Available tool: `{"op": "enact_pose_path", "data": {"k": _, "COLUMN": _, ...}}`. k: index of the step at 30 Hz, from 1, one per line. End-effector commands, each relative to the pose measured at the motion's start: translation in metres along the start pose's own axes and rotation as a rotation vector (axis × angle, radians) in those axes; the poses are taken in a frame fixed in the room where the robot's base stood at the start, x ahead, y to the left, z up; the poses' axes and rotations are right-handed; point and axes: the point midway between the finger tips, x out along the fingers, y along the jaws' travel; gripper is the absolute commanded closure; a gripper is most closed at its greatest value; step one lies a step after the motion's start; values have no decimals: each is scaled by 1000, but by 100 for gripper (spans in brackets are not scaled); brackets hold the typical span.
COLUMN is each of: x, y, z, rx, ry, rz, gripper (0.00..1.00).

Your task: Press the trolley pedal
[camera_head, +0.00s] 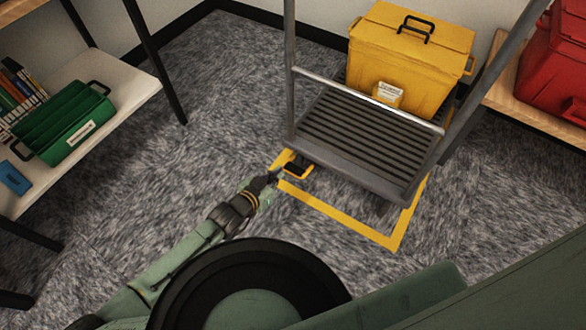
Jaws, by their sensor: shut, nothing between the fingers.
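The trolley (355,142) stands in the middle right, with a dark ribbed deck and a grey metal frame. Its pedal (297,169) is a small black pad with yellow edging, low at the trolley's near left corner. My gripper (275,174) is shut and empty. Its tip is just left of the pedal in the picture; I cannot tell whether they touch. My arm reaches up to it from the lower left.
A yellow bin (410,60) stands at the trolley's far side. A yellow floor outline (345,217) runs under the trolley. A shelf (120,82) with a green box (75,125) is left, and a red bin (555,65) right. Carpet between shelf and trolley is clear.

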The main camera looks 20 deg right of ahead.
Motion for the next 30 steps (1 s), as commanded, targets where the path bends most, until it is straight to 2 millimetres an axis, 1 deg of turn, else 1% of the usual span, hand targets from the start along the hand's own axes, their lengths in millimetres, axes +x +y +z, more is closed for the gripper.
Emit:
{"op": "enact_pose_path", "data": {"k": 7, "x": 0, "y": 0, "z": -1, "rx": -1, "ry": 0, "rz": 0, "gripper": 100}}
{"op": "enact_pose_path", "data": {"k": 11, "x": 8, "y": 1, "z": 0, "rx": -1, "ry": 1, "rz": 1, "gripper": 100}}
{"op": "enact_pose_path", "data": {"k": 14, "x": 22, "y": 2, "z": 0, "rx": -1, "ry": 2, "rz": 2, "gripper": 100}}
{"op": "enact_pose_path", "data": {"k": 24, "x": 94, "y": 2, "z": 1, "rx": -1, "ry": 1, "rz": 3, "gripper": 100}}
{"op": "enact_pose_path", "data": {"k": 26, "x": 106, "y": 2, "z": 1, "rx": -2, "ry": 0, "rz": 2, "gripper": 100}}
{"op": "enact_pose_path", "data": {"k": 27, "x": 104, "y": 0, "z": 12, "rx": -3, "ry": -2, "rz": -1, "gripper": 100}}
{"op": "enact_pose_path", "data": {"k": 30, "x": 107, "y": 0, "z": 25, "rx": -2, "ry": -2, "rz": -1, "gripper": 100}}
